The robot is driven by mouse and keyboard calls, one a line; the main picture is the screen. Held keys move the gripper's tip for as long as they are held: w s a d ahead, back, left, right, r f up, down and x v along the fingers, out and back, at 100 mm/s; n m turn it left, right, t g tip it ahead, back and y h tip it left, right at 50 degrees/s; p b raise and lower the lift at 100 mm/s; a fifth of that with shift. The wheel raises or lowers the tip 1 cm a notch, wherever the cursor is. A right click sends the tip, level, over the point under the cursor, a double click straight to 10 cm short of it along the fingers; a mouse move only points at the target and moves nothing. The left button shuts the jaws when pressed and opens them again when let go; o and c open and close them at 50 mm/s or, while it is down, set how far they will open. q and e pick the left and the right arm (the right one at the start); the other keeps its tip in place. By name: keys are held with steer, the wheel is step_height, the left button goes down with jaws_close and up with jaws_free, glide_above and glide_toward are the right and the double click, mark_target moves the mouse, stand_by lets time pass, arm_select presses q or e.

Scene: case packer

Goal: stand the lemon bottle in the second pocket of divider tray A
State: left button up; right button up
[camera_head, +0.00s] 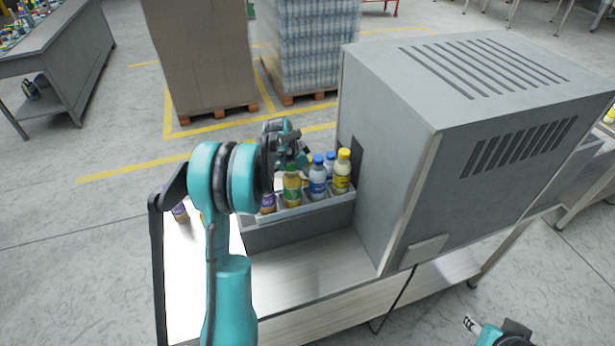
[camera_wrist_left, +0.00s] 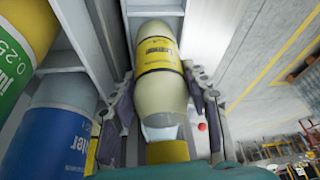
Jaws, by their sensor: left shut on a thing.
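The lemon bottle (camera_wrist_left: 158,95), pale yellow with a yellow label and yellow cap, is between the fingers of my left gripper (camera_wrist_left: 160,120) in the left wrist view. Its base end lies between grey divider walls; I cannot tell whether it rests on the pocket floor. In the head view my left gripper (camera_head: 291,157) is over the back of the grey divider tray (camera_head: 300,229), and the held bottle is hidden there. My right gripper (camera_head: 472,324) is at the bottom right, away from the tray; its finger state is unclear.
A green-labelled bottle (camera_head: 292,188), a blue-labelled bottle (camera_head: 317,180) and a yellow bottle (camera_head: 342,172) stand in the tray's front row. A purple-labelled bottle (camera_head: 180,212) stands left of the tray. A large grey machine housing (camera_head: 440,170) is close on the right.

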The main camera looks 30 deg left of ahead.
arm_select(q)
steer(key=shift+f, duration=0.15)
steer(key=o, duration=1.1)
steer(key=shift+r, duration=0.2)
steer(key=p+v, duration=0.2)
steer(key=v, duration=1)
steer(key=shift+p, duration=0.35)
